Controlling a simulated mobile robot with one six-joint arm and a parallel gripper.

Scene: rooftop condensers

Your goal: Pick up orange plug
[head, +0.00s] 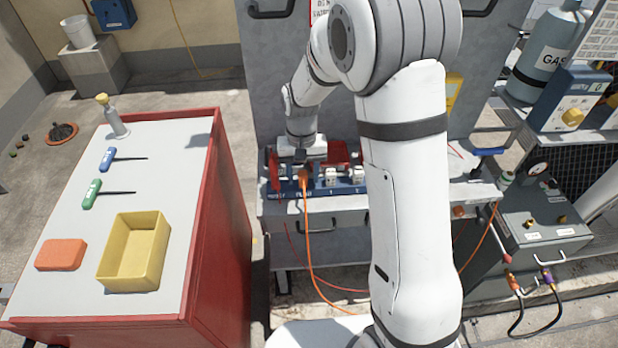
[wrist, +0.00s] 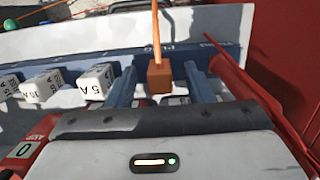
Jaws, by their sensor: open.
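The orange plug (head: 303,175) sits at the blue fuse strip on the shelf of the grey cabinet, with an orange cable hanging from it. In the wrist view the plug (wrist: 159,77) is a small orange-brown block with its cable rising from it. My gripper (wrist: 173,80) is open, with one blue-grey finger on each side of the plug. The fingers appear apart from the plug. In the head view my gripper (head: 300,165) is just behind the plug and partly hidden. The plug's lower end is hidden in the wrist view.
White fuse blocks (wrist: 97,82) stand in a row left of the plug in the wrist view. A red part (wrist: 262,85) rises close on the right. A red workbench (head: 205,250) with a yellow bin (head: 117,282) stands left. A gauge unit (head: 530,215) is at right.

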